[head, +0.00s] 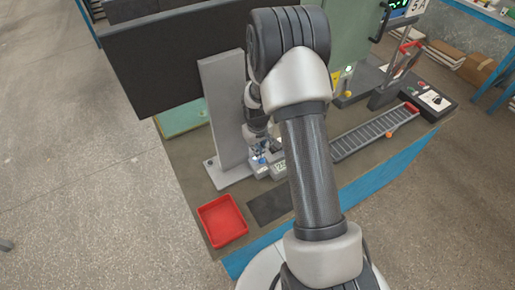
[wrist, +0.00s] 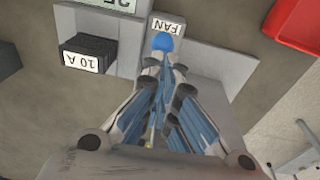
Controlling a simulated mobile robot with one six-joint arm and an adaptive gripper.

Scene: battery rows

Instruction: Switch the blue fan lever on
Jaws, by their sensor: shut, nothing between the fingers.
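The blue fan lever (wrist: 162,42) shows its round blue knob in the wrist view, just below a white FAN label (wrist: 168,25) on a grey block. My gripper (wrist: 164,68) is shut and empty, with its fingertips close to the knob. I cannot tell whether they touch it. The fingers hide the lever's stem and base, so its tilt is not clear. In the head view my gripper (head: 262,150) is low over the bench beside the grey upright plate, and the lever is too small there to make out well.
A black block labelled 10 A (wrist: 85,55) sits left of the lever. A red tray (head: 222,220) lies at the bench's front left, near a dark mat (head: 268,207). A grey upright plate (head: 225,120) stands close to my gripper. A slotted rail (head: 365,138) runs to the right.

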